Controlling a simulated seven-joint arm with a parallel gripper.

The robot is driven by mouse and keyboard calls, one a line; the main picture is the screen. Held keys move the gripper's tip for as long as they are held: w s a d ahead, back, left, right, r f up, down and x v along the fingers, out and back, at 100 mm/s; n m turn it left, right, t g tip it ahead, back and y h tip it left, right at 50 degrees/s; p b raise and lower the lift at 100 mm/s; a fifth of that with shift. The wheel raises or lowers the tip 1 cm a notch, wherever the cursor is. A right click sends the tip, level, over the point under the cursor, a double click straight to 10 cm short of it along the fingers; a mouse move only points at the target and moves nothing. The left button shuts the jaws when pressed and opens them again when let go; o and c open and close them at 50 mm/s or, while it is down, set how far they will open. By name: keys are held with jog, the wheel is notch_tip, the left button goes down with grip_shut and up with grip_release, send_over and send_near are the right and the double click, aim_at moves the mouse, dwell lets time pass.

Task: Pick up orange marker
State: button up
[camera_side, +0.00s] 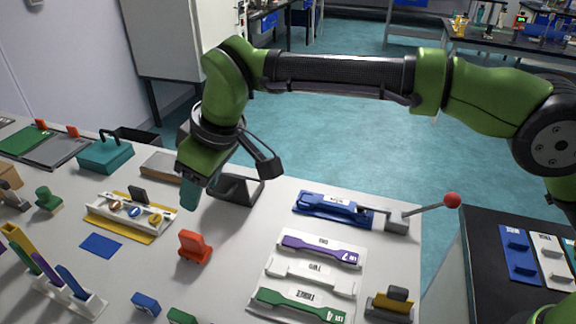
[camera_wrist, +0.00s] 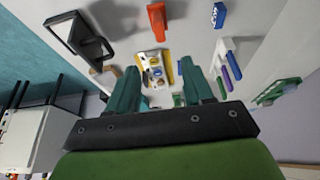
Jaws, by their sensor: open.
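The orange marker (camera_side: 194,247) is a short orange-red block with a raised upper part. It stands on the white table near the middle of the side view. In the wrist view it shows at the top centre (camera_wrist: 157,20), beyond my fingertips. My gripper (camera_side: 190,194) is above the table, behind the marker and apart from it, pointing down. In the wrist view my gripper's two teal fingers (camera_wrist: 159,72) are spread with nothing held between them.
A white fixture on a yellow base (camera_side: 130,215) lies left of the marker, with a blue square (camera_side: 101,245) nearby. A dark angled stand (camera_side: 238,189) is close behind my gripper. Labelled specimen trays (camera_side: 312,268) and a red-knobbed lever (camera_side: 425,208) lie to the right.

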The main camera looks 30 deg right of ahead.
send_near(190, 234)
jog(key=x, duration=0.5)
jog(key=shift+w+a, duration=0.1)
jog(key=shift+w, duration=0.05)
jog(key=x, duration=0.5)
jog(key=shift+f, duration=0.15)
grip_shut()
